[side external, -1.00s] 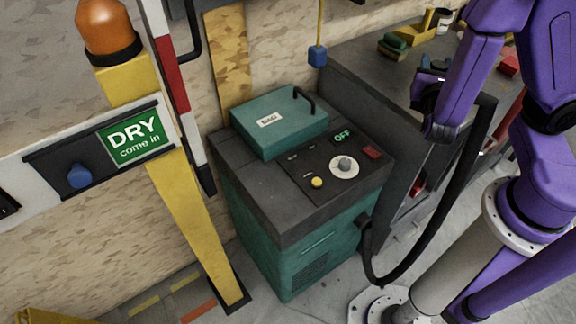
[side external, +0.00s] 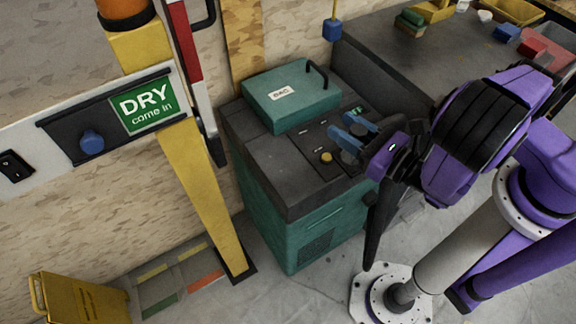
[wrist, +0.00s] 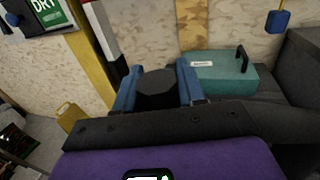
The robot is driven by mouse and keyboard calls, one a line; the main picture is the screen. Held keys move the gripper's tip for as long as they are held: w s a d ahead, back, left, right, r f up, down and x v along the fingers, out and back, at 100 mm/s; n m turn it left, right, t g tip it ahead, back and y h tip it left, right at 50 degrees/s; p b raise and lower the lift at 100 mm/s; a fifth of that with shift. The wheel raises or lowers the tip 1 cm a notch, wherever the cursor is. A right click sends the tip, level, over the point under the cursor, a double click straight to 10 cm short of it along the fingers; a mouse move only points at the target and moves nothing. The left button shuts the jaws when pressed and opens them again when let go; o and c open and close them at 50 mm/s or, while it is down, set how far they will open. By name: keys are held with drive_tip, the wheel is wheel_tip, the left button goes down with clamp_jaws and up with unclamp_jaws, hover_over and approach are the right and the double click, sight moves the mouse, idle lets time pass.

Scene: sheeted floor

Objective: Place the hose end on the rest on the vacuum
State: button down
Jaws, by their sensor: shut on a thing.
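The vacuum (side external: 302,232) is a teal and dark grey box with a teal lid marked BAG; the lid also shows in the wrist view (wrist: 222,80). My gripper (side external: 344,127), with blue fingers, is over the right part of the vacuum's top, near the control panel. In the wrist view the fingers (wrist: 157,72) are shut on the dark round hose end (wrist: 157,92). A black length, which looks like the hose (side external: 379,225), hangs below my wrist beside the vacuum. My gripper and wrist hide part of the panel. I cannot make out the rest.
A yellow post (side external: 203,190) with a DRY sign (side external: 146,103) stands left of the vacuum. A dark bench (side external: 400,62) with bins and small parts is behind and to the right. A blue pendant (side external: 332,30) hangs at the wall. A yellow container (side external: 82,300) is at lower left.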

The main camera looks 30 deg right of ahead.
drive_tip(key=shift+w+a+f, duration=1.25)
drive_tip(key=shift+w+f, duration=0.7)
drive_tip(key=shift+f, duration=0.2)
drive_tip(key=shift+w+a+f, duration=1.3)
drive_tip(key=shift+w+f, duration=0.6)
drive_tip(key=shift+f, duration=0.3)
drive_tip(key=shift+w+a+f, duration=1.25)
drive_tip(key=shift+w+f, duration=0.7)
drive_tip(key=shift+f, duration=0.2)
drive_tip(key=c, duration=0.7)
unclamp_jaws()
drive_tip(key=shift+f, duration=0.15)
drive_tip(key=shift+o, duration=0.2)
